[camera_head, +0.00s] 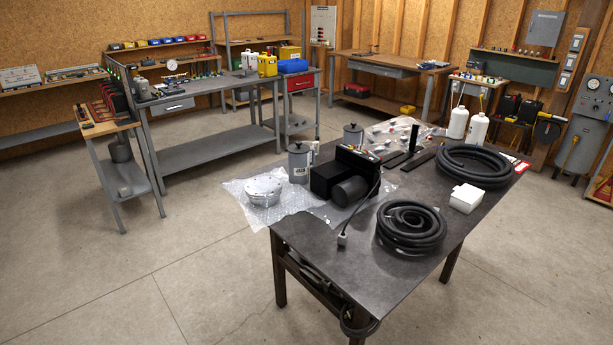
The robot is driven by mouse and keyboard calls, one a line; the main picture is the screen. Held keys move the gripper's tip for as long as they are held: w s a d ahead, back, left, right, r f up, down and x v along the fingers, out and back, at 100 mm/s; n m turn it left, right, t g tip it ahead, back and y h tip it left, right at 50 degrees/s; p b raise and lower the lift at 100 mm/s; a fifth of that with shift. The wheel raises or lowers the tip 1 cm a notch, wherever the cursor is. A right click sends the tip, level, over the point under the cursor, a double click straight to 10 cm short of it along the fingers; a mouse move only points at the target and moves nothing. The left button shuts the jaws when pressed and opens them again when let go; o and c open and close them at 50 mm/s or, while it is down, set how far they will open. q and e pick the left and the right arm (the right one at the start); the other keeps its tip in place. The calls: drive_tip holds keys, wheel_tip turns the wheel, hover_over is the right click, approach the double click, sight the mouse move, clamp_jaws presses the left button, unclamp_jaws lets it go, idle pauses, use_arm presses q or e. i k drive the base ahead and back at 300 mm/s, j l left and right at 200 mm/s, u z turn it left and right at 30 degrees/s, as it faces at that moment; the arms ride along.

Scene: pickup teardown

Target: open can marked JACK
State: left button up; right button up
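A grey cylindrical can (299,160) with a lid stands upright at the left part of the dark table (400,277). Small dark lettering on its front is too small to read for certain. A second grey can (352,136) stands upright farther back, partly hidden by the black machine. Both cans look closed. Neither of my grippers is in view.
A black machine (345,180) with a cord is right of the nearer can. A silver round part (263,190) lies on bubble wrap to its left. Black hose coils (411,226), a white box (466,198) and white bottles (477,133) occupy the right side. The table's front is clear.

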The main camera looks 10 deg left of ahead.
sight(300, 167)
drive_tip(key=i+j+z, duration=0.1)
drive_tip(key=z, duration=1.75)
drive_tip(key=j, duration=1.05)
drive_tip(key=j+z, duration=0.1)
drive_tip(key=j, duration=0.9)
drive_tip(key=k+j, duration=0.1)
drive_tip(key=j, duration=1.95)
drive_tip(key=k+j+z, duration=0.1)
drive_tip(key=j, duration=0.95)
